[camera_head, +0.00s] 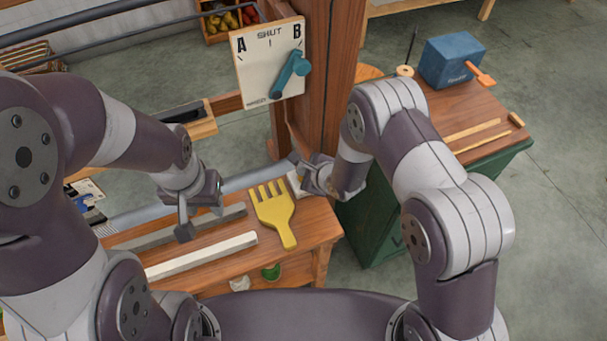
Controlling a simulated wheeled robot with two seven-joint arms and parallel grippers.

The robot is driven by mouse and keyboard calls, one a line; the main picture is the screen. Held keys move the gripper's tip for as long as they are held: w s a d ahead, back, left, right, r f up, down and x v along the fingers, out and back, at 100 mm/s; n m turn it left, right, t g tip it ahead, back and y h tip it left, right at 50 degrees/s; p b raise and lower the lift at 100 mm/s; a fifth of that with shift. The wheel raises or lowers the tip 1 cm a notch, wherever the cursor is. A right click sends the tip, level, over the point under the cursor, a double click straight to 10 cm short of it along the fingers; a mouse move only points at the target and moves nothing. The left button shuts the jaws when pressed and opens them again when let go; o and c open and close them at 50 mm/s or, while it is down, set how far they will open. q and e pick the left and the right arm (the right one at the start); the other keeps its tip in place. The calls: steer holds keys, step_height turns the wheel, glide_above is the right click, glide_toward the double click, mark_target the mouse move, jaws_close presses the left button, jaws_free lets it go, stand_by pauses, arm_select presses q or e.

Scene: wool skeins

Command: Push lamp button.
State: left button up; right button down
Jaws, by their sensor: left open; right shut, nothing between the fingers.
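My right gripper (299,164) is shut and empty, near the foot of the wooden post and over the right end of the wooden bench. A small pale block (295,182) sits just below it, partly hidden by the gripper. I cannot tell whether this block carries the lamp button, or whether the gripper touches it. No lamp is clearly seen. My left gripper (203,217) is open and empty above the grey bar on the bench, left of the yellow fork.
The yellow fork (272,212), a grey bar (222,217) and a white bar (207,254) lie on the bench (312,228). A dial board (262,78) with a teal lever is on the post (320,60). A blue box (450,60) stands on the green cabinet at right.

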steer(key=shift+f, duration=0.1)
stand_by(0.3)
steer(key=shift+f, duration=0.45)
stand_by(0.3)
steer(key=shift+r+p, duration=0.35)
steer(key=shift+r, duration=0.2)
step_height(320, 180, up, 6)
steer(key=p, duration=0.5)
